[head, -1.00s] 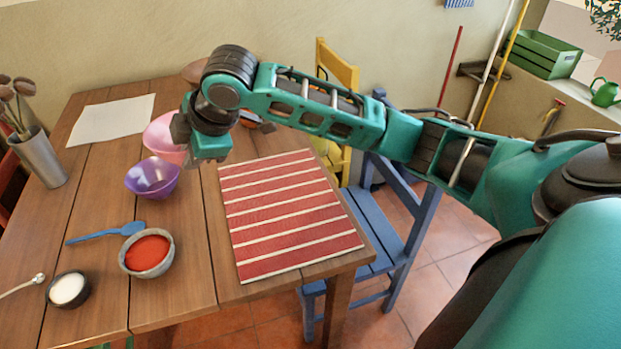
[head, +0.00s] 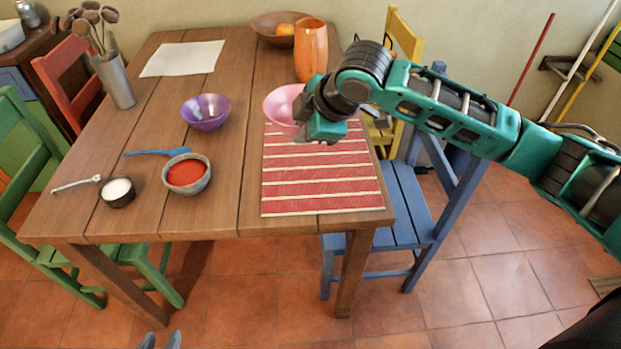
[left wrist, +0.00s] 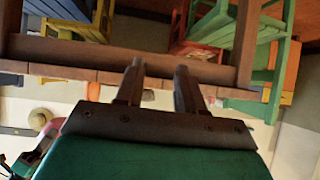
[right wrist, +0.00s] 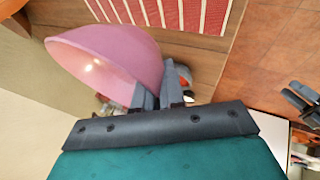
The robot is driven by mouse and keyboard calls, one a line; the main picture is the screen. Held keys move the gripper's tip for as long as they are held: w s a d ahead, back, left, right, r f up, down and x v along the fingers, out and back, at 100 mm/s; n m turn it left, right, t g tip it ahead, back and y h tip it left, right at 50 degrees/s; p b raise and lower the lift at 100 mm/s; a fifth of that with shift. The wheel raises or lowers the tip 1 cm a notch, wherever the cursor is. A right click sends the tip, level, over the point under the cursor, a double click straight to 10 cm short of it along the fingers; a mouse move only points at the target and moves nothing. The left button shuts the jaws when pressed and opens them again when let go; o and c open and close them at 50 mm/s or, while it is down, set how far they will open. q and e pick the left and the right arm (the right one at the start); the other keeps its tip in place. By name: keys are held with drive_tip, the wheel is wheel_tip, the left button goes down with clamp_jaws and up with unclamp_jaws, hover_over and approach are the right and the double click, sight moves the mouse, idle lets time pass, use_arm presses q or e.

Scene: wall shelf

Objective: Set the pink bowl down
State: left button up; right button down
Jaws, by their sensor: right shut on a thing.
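The pink bowl (head: 280,104) is at the far left end of the red-and-white striped mat (head: 322,183). My right gripper (head: 303,122) is shut on its rim, and the gripper and wrist cover its right side. In the right wrist view the bowl (right wrist: 105,55) hangs from the fingertips (right wrist: 162,85), with the mat (right wrist: 175,12) behind it. I cannot tell whether its base touches the mat. My left gripper (head: 160,340) is empty and low, in front of the table; its fingers (left wrist: 158,85) stand apart in the left wrist view.
On the wooden table (head: 232,190), a purple bowl (head: 206,112) and a bowl of red contents (head: 187,174) stand left of the mat. An orange vase (head: 311,52) and a brown fruit bowl (head: 270,28) stand behind the pink bowl. The mat's near part is clear.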

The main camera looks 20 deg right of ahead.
wheel_tip(320, 180, down, 10)
drive_tip(key=shift+r+b, duration=0.1)
drive_tip(key=shift+b, duration=0.65)
drive_tip(key=shift+f, duration=0.55)
wheel_tip(320, 180, down, 4)
drive_tip(key=shift+r+b, duration=0.1)
drive_tip(key=shift+b, duration=0.35)
drive_tip(key=c, duration=1.7)
unclamp_jaws()
drive_tip(key=shift+f, duration=0.2)
drive_tip(key=o, duration=0.5)
